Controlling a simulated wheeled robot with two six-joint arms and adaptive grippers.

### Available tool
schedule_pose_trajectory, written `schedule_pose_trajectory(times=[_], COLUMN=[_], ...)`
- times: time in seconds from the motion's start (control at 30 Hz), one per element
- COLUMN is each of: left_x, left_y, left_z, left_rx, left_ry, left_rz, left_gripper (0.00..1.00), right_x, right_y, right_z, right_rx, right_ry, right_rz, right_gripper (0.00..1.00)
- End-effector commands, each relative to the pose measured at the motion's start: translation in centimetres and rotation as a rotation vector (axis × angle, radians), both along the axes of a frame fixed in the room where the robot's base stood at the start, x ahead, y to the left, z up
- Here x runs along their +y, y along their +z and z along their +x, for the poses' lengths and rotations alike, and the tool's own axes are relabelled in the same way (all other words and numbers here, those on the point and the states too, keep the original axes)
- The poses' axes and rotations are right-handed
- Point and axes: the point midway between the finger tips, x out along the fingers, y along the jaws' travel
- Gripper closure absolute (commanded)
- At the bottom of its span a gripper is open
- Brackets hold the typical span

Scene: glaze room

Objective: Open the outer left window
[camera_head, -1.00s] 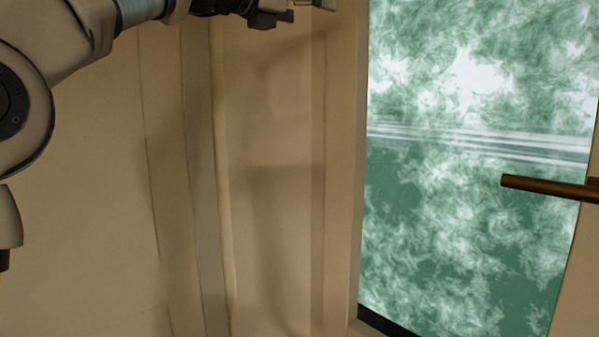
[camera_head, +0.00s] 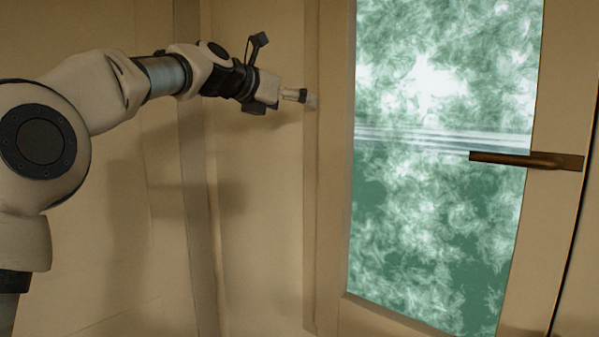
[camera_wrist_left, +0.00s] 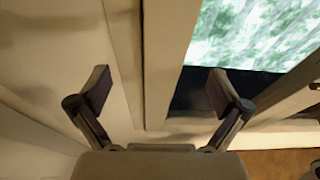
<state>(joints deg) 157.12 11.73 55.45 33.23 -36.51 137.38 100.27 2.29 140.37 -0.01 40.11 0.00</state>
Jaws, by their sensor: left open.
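The window (camera_head: 328,180) has a beige frame and a pane with a green and white cloudy pattern. Its brown bar handle (camera_head: 525,160) lies level on the right side of the frame. My left gripper (camera_head: 306,97) is at the left part of the window frame, well left of the handle. In the left wrist view its two fingers (camera_wrist_left: 158,90) are spread apart with nothing between them. I cannot tell whether the gripper touches the frame. My right gripper is not in view.
A beige wall (camera_head: 120,230) with vertical seams fills the left side, behind my left arm. A dark gap (camera_head: 575,240) runs down the right edge of the window frame. The space before the pane is clear.

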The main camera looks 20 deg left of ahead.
Motion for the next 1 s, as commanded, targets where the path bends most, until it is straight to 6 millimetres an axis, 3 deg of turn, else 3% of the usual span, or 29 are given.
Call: schedule_pose_trajectory(times=[0.1,0.53,0.73,1.0], left_x=[-0.3,-1.0,-1.1,-1.1], left_y=[-3.0,-12.4,-14.3,-14.4], left_z=[1.1,3.8,4.2,4.2], left_rx=[0.04,0.161,0.186,0.188], left_ry=[-0.001,-0.008,-0.011,-0.011], left_rz=[0.011,0.054,0.064,0.066], left_gripper=[0.0,0.0,0.0,0.0], right_x=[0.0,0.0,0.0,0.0], right_y=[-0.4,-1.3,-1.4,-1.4], right_z=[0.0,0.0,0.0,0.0], right_rx=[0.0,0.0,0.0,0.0], right_ry=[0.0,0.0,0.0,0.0], right_rz=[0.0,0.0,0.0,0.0], right_gripper=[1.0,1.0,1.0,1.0])
